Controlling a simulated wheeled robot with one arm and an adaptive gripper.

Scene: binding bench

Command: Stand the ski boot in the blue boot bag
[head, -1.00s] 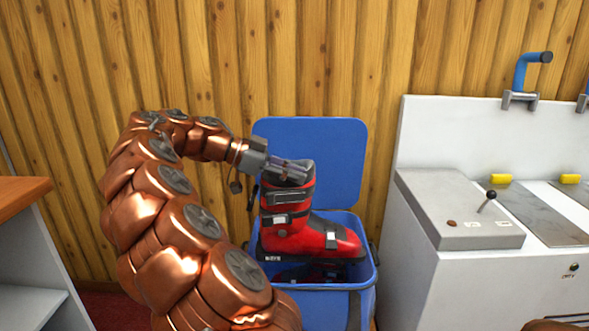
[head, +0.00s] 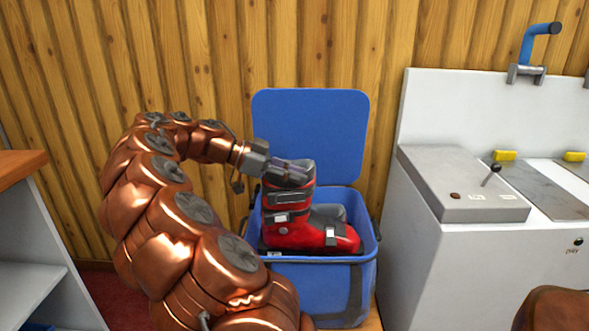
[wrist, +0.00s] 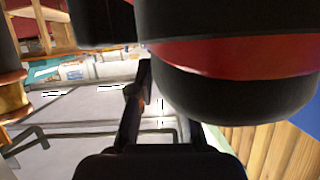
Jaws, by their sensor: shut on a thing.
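The red and black ski boot (head: 290,232) stands upright in the mouth of the open blue boot bag (head: 335,290), its toe pointing right. Its sole is at about the level of the bag's front rim or slightly behind it; whether it touches the bottom I cannot tell. The bag's blue lid (head: 310,130) stands raised behind. My gripper (head: 290,173) is shut on the top of the boot's cuff, from the left. In the wrist view the boot (wrist: 235,60) fills the upper right, close to the camera.
A white machine (head: 450,250) with a grey control box, lever and yellow blocks stands close on the right. A wood-panelled wall (head: 215,60) is right behind the bag. A white shelf unit with an orange-brown top (head: 20,170) is at the left.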

